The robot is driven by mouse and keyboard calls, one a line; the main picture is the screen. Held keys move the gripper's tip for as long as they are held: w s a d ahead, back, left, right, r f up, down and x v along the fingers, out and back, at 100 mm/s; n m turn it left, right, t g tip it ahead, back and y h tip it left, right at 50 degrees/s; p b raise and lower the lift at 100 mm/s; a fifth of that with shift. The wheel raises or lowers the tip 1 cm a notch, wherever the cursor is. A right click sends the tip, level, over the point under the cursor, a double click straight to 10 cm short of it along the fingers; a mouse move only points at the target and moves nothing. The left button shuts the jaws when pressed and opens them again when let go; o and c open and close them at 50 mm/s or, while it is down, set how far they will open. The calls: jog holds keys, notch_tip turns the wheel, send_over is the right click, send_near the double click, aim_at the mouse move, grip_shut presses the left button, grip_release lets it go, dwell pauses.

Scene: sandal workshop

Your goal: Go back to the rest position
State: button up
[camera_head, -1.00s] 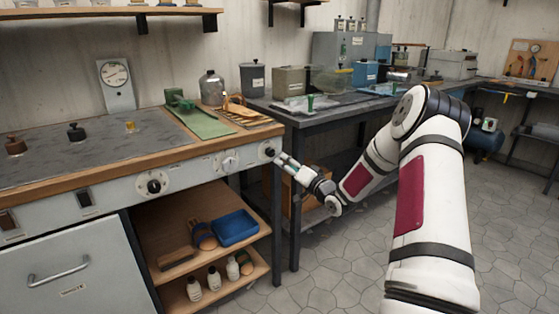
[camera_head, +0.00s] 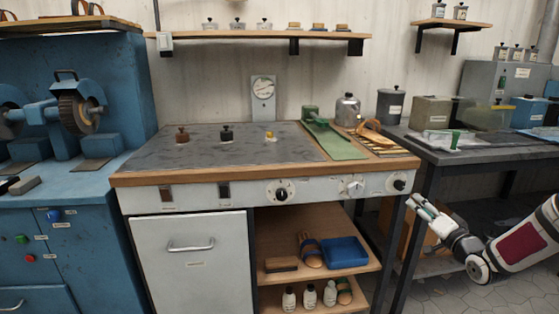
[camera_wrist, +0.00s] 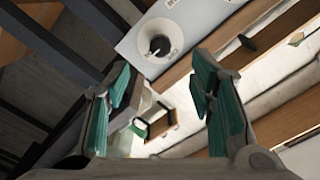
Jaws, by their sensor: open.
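My gripper (camera_head: 424,208) is open and empty at the right end of the workbench front. It sits just right of and below the rightmost black knob (camera_head: 399,184) on the grey control panel, with a small gap in the head view. In the wrist view, the two teal-padded fingers of my gripper (camera_wrist: 165,88) stand apart with nothing held between them. A black knob on a pale round dial (camera_wrist: 158,46) shows beyond the fingertips there. My forearm enters the head view from the right edge.
The workbench (camera_head: 165,178) carries a dial gauge (camera_head: 263,98), a green tool (camera_head: 335,138) and sandal pieces. A blue tray (camera_head: 345,252) and bottles are on the shelves below. A dark table (camera_head: 465,155) stands right, close to my arm. A blue grinding machine (camera_head: 75,205) is left.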

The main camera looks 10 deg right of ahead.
jog(key=a+r+n+g+h, duration=0.1)
jog(key=a+r+n+g, duration=0.3)
jog(key=a, duration=0.3)
jog(key=s+a+r+g+h, duration=0.1)
jog(key=s+a+r+g, duration=0.25)
jog(key=s, duration=0.25)
jog(key=s+a+r+g+h, duration=0.2)
jog(key=s+a+g, duration=0.15)
jog(key=s, duration=0.25)
jog(key=s+a+r+n+g+y, duration=0.15)
jog(key=s+a, duration=0.35)
jog(key=s, duration=0.7)
jog(key=s+a+n+g+y, duration=0.1)
jog(key=s+a+g, duration=0.35)
jog(key=s, duration=0.85)
jog(key=s+a+n+y, duration=0.1)
jog(key=s+a+n, duration=0.1)
jog(key=s+a, duration=0.75)
notch_tip(320, 180, up, 23)
jog(key=s+d+t+p, duration=0.2)
jog(key=t+p, duration=0.1)
jog(key=p, duration=1.8)
jog(key=shift+d+r, duration=0.15)
jog(key=shift+d, duration=0.25)
